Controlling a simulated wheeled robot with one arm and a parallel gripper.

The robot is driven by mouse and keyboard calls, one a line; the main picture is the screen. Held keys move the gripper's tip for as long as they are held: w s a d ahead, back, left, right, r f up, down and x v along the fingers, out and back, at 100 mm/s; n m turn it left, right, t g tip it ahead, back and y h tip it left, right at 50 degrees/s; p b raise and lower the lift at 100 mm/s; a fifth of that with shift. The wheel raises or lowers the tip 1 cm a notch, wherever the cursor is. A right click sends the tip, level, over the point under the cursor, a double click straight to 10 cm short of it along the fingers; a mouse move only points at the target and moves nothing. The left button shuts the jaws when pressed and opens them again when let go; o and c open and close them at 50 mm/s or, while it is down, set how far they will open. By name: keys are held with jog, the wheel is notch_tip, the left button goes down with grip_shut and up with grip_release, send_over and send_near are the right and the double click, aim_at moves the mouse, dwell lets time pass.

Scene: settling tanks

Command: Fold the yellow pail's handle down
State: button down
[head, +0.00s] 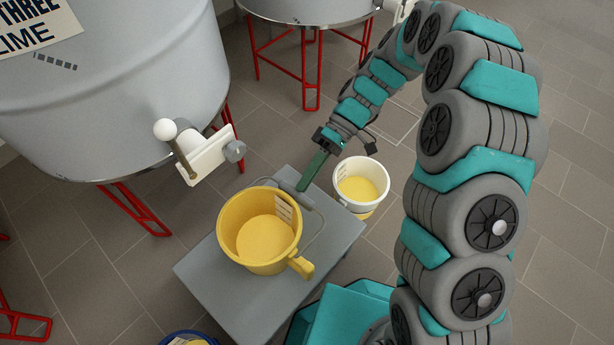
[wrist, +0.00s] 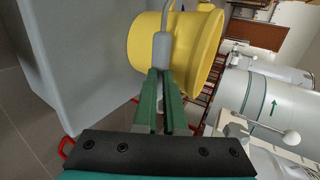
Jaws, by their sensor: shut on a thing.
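The yellow pail (head: 232,238) stands upright on a grey stand (head: 200,273), with yellow contents inside. Its wire handle (head: 322,222) with a grey grip leans out past the rim on the pail's right side, towards my arm. My gripper (head: 303,187) reaches in from the upper right, its green fingers at the handle beside the rim. In the wrist view, my gripper (wrist: 161,78) is shut on the handle's grey grip (wrist: 162,52), with the yellow pail (wrist: 198,45) just beyond. The fingers partly hide the grip in the head view.
A white pail (head: 345,198) with yellow contents is right of the stand. A blue-rimmed pail (head: 187,335) shows at the bottom edge. A large grey tank (head: 110,100) on red legs, with a white valve (head: 207,157), stands close on the left. Tiled floor lies open at right.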

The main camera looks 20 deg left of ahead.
jog(key=shift+f, duration=0.1)
jog(key=c, duration=0.7)
grip_release()
jog(key=shift+p+v, duration=0.45)
jog(key=shift+v, duration=3.5)
